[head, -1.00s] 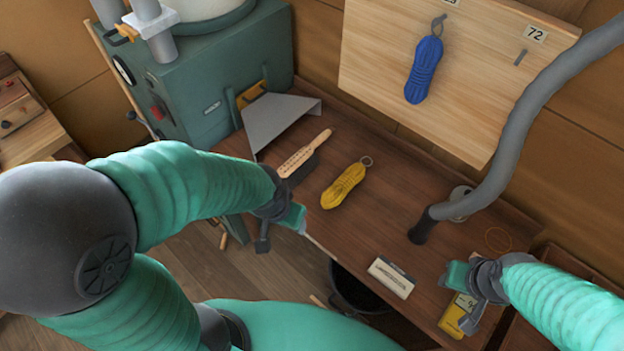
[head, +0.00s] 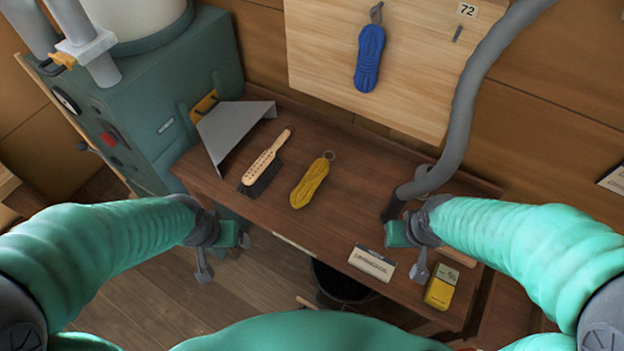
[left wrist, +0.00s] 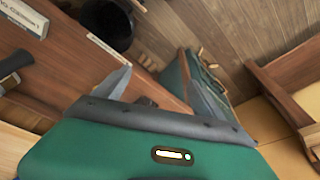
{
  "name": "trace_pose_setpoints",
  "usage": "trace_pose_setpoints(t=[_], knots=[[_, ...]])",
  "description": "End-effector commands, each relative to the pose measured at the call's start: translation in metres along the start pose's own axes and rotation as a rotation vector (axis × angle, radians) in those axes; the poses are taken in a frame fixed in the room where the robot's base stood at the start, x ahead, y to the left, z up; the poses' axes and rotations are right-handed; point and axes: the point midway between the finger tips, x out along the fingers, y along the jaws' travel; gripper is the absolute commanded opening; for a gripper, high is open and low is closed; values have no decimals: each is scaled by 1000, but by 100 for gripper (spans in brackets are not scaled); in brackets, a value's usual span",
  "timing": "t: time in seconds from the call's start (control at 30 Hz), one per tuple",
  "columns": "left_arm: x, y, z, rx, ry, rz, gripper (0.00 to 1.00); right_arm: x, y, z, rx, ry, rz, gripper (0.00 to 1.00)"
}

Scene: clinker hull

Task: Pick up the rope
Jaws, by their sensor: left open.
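A coiled yellow rope bundle (head: 310,183) with a small ring at its top lies on the wooden bench. A coiled blue rope bundle (head: 369,58) hangs from a hook on the light board. My left gripper (head: 224,258) is open and empty, off the bench's front edge, to the left of and below the yellow bundle in the head view. The left wrist view shows a grey finger (left wrist: 120,84) of it and no rope. My right gripper (head: 407,255) is beside the hose end, right of the yellow bundle; its jaw opening is unclear.
A wooden-handled brush (head: 265,165) and a bent grey metal sheet (head: 232,128) lie left of the yellow bundle. A grey hose (head: 460,110) comes down at the right. A label block (head: 372,263) and a yellow meter (head: 441,287) sit near the bench front. A green machine (head: 150,100) stands left.

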Motion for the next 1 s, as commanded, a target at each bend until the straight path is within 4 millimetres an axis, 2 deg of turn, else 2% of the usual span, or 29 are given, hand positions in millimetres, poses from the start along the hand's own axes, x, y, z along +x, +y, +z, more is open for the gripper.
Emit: trace_pose_setpoints(t=[0.53,0.67,0.77,0.83,0.9,1.0], knots=[[0,0,0,1,1,0,80,0,0,0,0,0,0,36],[12,5,-20,69,50,-2,80,-4,0,-1,0,0,0,36],[36,24,-58,203,161,24,80,-10,0,-2,0,0,0,36],[54,50,-86,302,261,73,80,-13,0,-3,0,0,0,36],[67,78,-107,378,359,134,80,-16,0,-4,0,0,0,36],[76,112,-126,439,471,214,80,-19,0,-5,0,0,0,36]])
